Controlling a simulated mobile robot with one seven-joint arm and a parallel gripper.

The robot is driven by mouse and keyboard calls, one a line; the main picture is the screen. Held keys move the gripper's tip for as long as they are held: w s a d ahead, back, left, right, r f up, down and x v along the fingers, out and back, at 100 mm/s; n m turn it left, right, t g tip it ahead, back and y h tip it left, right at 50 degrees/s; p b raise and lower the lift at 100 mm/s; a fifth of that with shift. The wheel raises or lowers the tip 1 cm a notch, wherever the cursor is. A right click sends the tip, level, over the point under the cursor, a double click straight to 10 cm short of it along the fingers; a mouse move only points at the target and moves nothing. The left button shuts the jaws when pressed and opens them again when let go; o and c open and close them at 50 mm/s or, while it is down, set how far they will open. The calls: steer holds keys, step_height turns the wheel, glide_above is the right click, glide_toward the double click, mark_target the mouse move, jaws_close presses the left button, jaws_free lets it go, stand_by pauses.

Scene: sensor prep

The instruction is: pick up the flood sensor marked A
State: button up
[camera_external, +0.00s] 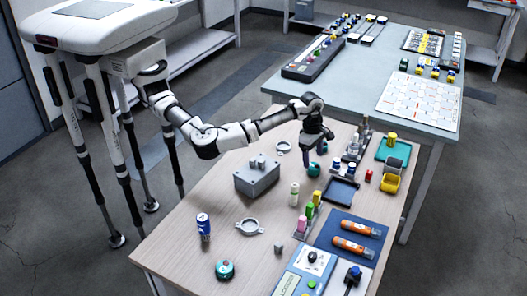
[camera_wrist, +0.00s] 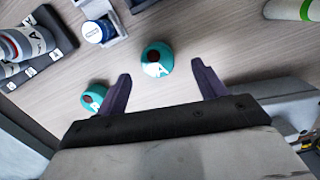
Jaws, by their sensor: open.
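In the wrist view, a teal domed sensor (camera_wrist: 157,55) with a dark spot and a white label with a dark mark, possibly an A, sits on the wood table just ahead of my fingertips, lined up with the gap. A second similar teal sensor (camera_wrist: 93,100), also with a marked white label, lies outside my left finger. My gripper (camera_wrist: 158,74) is open and empty, with both purple fingers apart. In the external view my gripper (camera_external: 316,146) points down over the table, near a teal sensor (camera_external: 314,169). Another teal round piece (camera_external: 225,269) stands at the table's front.
A grey metal box (camera_external: 257,176) is left of my gripper. In the wrist view, a rack with a blue-capped bottle (camera_wrist: 97,32) stands beyond the sensors.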

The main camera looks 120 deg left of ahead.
mark_target(314, 166)
steer(key=f, duration=0.3)
steer(key=f+p, duration=0.1)
steer(key=f, duration=0.1)
steer(key=shift+w+a, duration=0.15)
steer(key=shift+w, duration=0.1)
steer(key=shift+c, duration=0.3)
steer(key=c, duration=1)
steer(key=shift+c, duration=0.2)
steer(key=shift+r, duration=0.15)
